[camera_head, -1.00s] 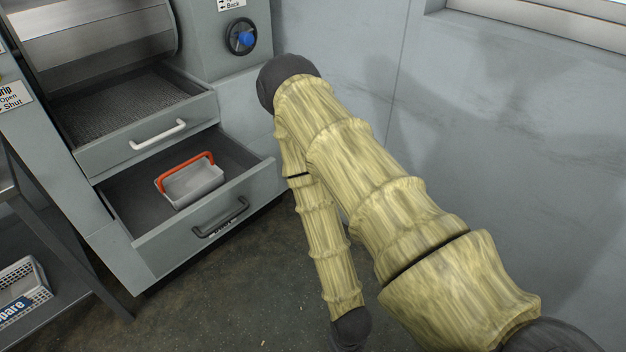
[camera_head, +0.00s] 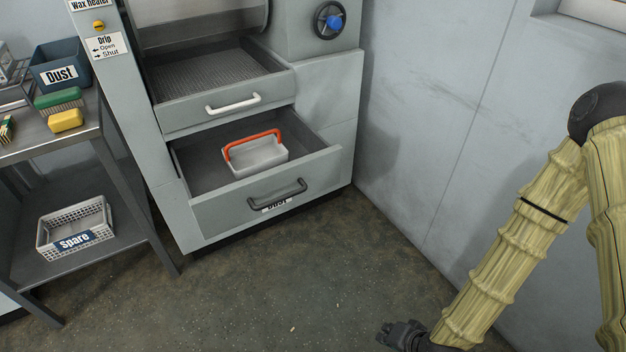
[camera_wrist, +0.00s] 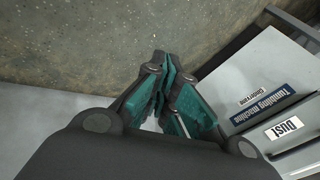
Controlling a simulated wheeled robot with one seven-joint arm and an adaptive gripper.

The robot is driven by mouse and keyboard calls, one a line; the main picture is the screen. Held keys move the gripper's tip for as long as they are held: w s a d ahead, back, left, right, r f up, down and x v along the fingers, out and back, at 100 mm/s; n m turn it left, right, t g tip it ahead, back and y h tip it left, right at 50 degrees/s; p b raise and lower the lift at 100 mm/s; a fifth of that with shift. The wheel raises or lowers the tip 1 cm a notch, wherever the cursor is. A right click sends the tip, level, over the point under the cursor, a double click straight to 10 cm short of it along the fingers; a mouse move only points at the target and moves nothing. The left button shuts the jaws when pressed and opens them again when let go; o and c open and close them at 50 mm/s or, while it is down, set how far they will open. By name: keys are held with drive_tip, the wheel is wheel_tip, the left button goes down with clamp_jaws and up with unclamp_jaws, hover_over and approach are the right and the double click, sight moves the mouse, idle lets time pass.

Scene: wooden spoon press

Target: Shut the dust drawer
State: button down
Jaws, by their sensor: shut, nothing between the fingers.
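The dust drawer (camera_head: 325,178) is the lower drawer of the grey machine and stands pulled out. It has a dark handle (camera_head: 277,192) with a partly hidden Dust label below it. Inside lies a light grey bin (camera_head: 258,158) with an orange-red handle. My gripper (camera_head: 384,334) is low over the floor, in front and to the right of the drawer, well apart from it. In the wrist view my gripper (camera_wrist: 170,75) has its fingertips together with nothing between them.
The upper mesh-bottomed drawer (camera_head: 280,88) with a white handle is also pulled out. A metal table (camera_head: 90,145) stands at left, with a Spare basket (camera_head: 98,216) on its lower shelf. Floor before the drawer is clear. A wall (camera_head: 430,140) bounds the right.

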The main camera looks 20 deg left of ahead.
drive_tip(key=w+a+r+m+t+y+b, duration=0.1)
drive_tip(key=w+a+r+t+y, duration=0.15)
drive_tip(key=w+a, duration=0.3)
drive_tip(key=w+a+r+m+t+y+b, duration=0.1)
drive_tip(key=w+a+r+y+b, duration=0.1)
drive_tip(key=w+a+r, duration=0.3)
drive_tip(key=m+t+y+b, duration=0.3)
drive_tip(key=t+y, duration=0.1)
drive_tip(key=y, duration=0.1)
approach(300, 165)
drive_tip(key=b+x, duration=0.2)
drive_tip(key=x, duration=0.4)
drive_tip(key=shift+a, duration=0.2)
drive_tip(key=shift+w+a+b, duration=0.3)
